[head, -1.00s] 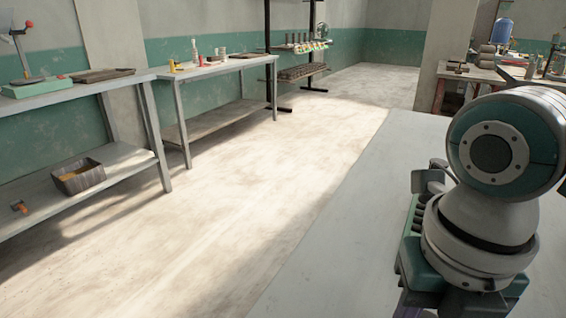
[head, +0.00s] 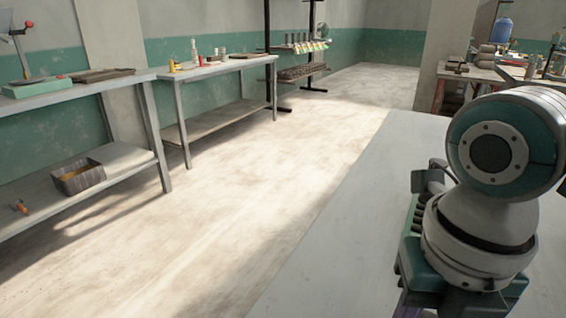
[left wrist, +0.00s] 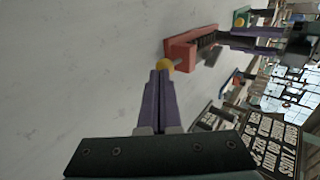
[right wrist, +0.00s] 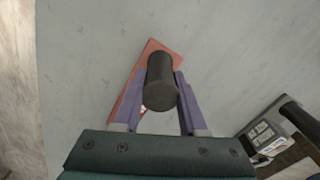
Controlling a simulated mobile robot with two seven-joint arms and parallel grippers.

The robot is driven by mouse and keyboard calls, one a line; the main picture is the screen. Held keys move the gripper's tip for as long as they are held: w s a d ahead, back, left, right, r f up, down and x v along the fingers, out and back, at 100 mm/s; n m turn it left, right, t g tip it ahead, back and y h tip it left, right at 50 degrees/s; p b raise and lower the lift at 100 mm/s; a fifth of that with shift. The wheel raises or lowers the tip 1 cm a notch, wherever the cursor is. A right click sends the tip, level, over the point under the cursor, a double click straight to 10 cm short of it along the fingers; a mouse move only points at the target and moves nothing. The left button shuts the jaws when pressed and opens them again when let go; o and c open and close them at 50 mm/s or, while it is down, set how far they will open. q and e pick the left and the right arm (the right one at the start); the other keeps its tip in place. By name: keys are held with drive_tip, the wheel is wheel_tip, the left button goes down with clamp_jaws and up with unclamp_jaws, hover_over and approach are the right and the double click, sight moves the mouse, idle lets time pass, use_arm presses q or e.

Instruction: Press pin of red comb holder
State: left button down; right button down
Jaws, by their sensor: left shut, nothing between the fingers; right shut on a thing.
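The red comb holder (left wrist: 192,54) lies on the grey table in the left wrist view, with a yellow round pin head (left wrist: 165,66) at its near end. My left gripper (left wrist: 163,74) is shut and empty, its purple fingertips at the pin head. They look to be touching it, but I cannot tell if the pin is pressed in. My right gripper (right wrist: 162,84) is shut on a black cylindrical handle (right wrist: 161,82). Red holder surface (right wrist: 150,50) shows beneath the handle in the right wrist view. In the head view, the fingertips and holder are hidden.
A green piece with a yellow knob (left wrist: 240,21) and dark boards with white lettering (left wrist: 270,145) are at the right of the left wrist view. A dark-handled block (right wrist: 265,137) stands right in the right wrist view. The table's left part (head: 330,240) is clear.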

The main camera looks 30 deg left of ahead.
use_arm(q)
drive_tip(key=shift+w+d, duration=0.15)
drive_tip(key=shift+w, duration=1.3)
drive_tip(key=s, duration=0.5)
drive_tip(key=shift+a+r, duration=0.2)
drive_tip(key=shift+r, duration=0.05)
drive_tip(key=v, duration=0.9)
drive_tip(key=shift+r, duration=0.1)
drive_tip(key=shift+w, duration=0.1)
use_arm(e)
drive_tip(key=shift+c, duration=1.9)
unclamp_jaws()
